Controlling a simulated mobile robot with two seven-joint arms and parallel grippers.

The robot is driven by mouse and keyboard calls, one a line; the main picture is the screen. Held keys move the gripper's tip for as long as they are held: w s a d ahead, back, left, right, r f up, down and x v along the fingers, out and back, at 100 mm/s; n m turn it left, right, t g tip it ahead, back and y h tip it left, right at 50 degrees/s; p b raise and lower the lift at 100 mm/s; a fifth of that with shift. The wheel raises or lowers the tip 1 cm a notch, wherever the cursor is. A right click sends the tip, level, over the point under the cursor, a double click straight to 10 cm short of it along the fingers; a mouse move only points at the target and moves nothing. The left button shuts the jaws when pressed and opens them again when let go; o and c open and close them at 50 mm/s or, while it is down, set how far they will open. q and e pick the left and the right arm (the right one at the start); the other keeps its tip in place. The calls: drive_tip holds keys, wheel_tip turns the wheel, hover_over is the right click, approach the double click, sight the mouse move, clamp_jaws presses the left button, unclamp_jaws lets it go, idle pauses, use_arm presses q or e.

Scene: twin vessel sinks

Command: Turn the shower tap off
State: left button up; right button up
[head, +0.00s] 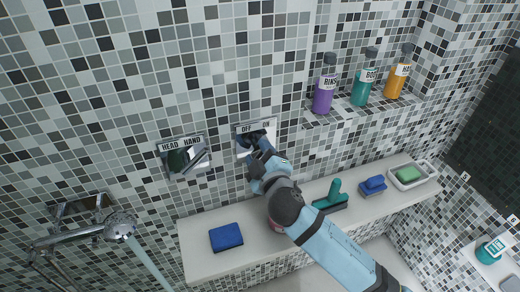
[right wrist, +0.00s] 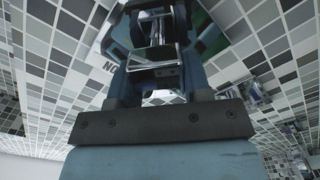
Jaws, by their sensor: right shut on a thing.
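The shower tap (head: 256,137) is a chrome plate on the tiled wall, marked OFF on the left and ON on the right. My right gripper (head: 258,148) reaches it from below and is shut on its handle, hiding most of the handle. In the right wrist view, the chrome handle (right wrist: 155,62) shows between the dark fingers. A chrome shower head (head: 120,227) is at lower left, with a pale blue stream of water (head: 148,263) running down from it. My left gripper is not in view.
A HEAD/HAND selector (head: 184,157) is left of the tap. Purple (head: 324,90), teal (head: 363,85) and orange (head: 397,80) bottles stand in a wall niche. The white ledge (head: 200,235) below holds a blue sponge (head: 226,237), teal brush (head: 332,197), another blue item (head: 373,185) and a soap dish (head: 427,169).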

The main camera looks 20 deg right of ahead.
drive_tip(key=n+p, duration=0.3)
drive_tip(key=n, duration=0.2)
drive_tip(key=shift+a+f+n, duration=0.1)
drive_tip(key=shift+n, duration=0.3)
drive_tip(key=shift+f+n+p, duration=0.1)
drive_tip(key=shift+n+p, duration=0.3)
drive_tip(key=shift+n, duration=0.6)
drive_tip(key=o, duration=0.9)
drive_tip(key=shift+s+f, duration=0.1)
